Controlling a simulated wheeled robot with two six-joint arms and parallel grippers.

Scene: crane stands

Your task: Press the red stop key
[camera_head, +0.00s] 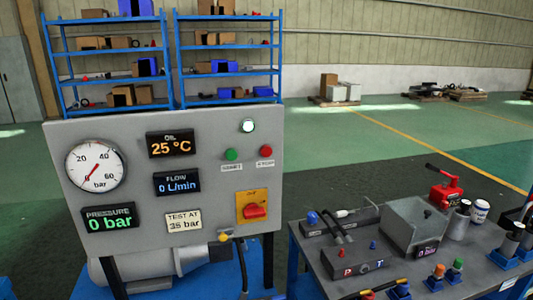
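The red stop key (266,151) is a small round button at the right of a grey control panel (120,255), with a label under it. A green start key (231,154) sits just left of it. A white lamp (248,126) above them looks lit. Neither of my grippers is in view.
Blue shelves (172,60) with boxes stand behind the panel. The space in front of the keys is clear.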

